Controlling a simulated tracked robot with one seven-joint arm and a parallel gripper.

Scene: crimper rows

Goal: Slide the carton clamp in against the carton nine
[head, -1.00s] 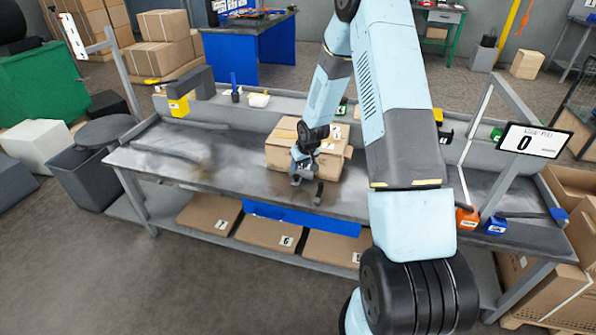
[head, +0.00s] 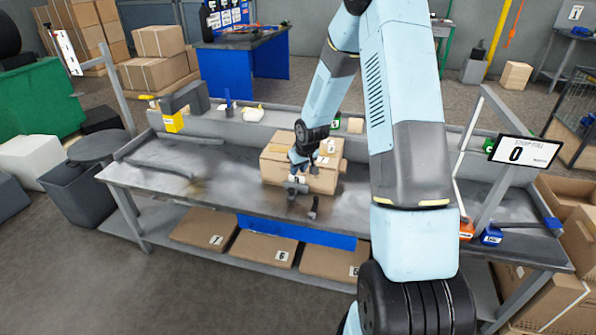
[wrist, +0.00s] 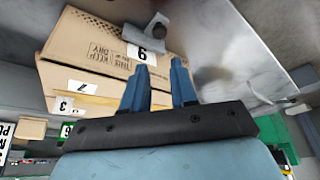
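The carton (head: 277,166) is a closed brown box upright on the grey workbench. In the wrist view the carton (wrist: 85,42) carries print and white number labels. The clamp (head: 296,188) is a small grey bracket at the carton's near side; in the wrist view it (wrist: 150,35) sits at the box edge, beside a tag that reads 9 or 6. Whether clamp and carton touch, I cannot tell. My gripper (head: 299,166) is just above the clamp, in front of the carton. In the wrist view its blue fingers (wrist: 158,86) stand apart with nothing visibly held between them.
A short dark upright piece (head: 314,207) stands on the workbench (head: 232,186) right of the clamp. The bench's left half is mostly clear. Flat numbered cartons (head: 204,229) lie on the shelf below. A display reading 0 (head: 524,151) stands at right.

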